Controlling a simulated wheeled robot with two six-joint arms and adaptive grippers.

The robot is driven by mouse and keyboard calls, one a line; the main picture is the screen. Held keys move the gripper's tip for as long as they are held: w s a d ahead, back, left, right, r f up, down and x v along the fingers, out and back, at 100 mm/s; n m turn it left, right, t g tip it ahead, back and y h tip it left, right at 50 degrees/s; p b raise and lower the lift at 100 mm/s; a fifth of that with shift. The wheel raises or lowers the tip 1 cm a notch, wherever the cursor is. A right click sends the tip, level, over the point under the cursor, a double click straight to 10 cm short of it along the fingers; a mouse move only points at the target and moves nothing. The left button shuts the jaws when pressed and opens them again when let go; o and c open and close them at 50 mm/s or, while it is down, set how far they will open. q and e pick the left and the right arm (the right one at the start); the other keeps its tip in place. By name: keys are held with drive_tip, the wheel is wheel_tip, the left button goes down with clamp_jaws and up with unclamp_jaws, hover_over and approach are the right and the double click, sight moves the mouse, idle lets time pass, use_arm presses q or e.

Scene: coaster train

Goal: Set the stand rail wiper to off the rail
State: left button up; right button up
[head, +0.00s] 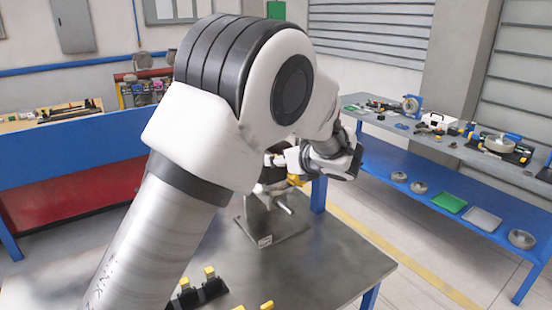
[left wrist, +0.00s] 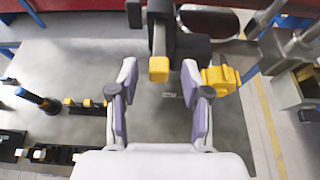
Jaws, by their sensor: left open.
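A stand with a flat grey base (head: 272,238) is on the metal table in the head view; my left arm hides much of its upper part. In the left wrist view a dark upright bar ends in a yellow tip (left wrist: 159,68). A yellow knobbed part (left wrist: 220,78) sits to its right. I cannot tell for certain which of these is the rail wiper. My left gripper (left wrist: 158,84) is open, its purple-padded fingers on either side of the yellow tip, with visible gaps. My right gripper is not in view.
Black holders with yellow-topped pieces (head: 205,288) are at the table's near edge. A blue-framed shelf bench (head: 450,185) with tools and trays is at right. The table's right part is clear.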

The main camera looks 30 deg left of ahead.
use_arm(q)
drive_tip(key=v, duration=0.6)
drive_tip(key=s+d+f+n+g+h+b, duration=0.2)
drive_tip(key=s+f+h, duration=0.15)
drive_tip(key=f, duration=0.95)
drive_tip(key=s+d+f+n+g+h+b, duration=0.15)
drive_tip(key=s+f, duration=0.35)
drive_tip(key=f, duration=0.8)
drive_tip(key=s+d+f+n+g+h+b, duration=0.1)
drive_tip(key=s+d+f+n+h+b, duration=0.2)
drive_tip(key=f, duration=0.9)
drive_tip(key=s+d+f+n+h+b, duration=0.1)
drive_tip(key=s+f+n+h+b, duration=0.3)
drive_tip(key=s+f+n, duration=1.2)
drive_tip(key=s+f+b, duration=0.3)
drive_tip(key=s+f, duration=0.4)
drive_tip(key=shift+s+n, duration=0.3)
drive_tip(key=shift+n, duration=0.05)
drive_tip(key=shift+d+g, duration=0.15)
drive_tip(key=shift+g, duration=0.1)
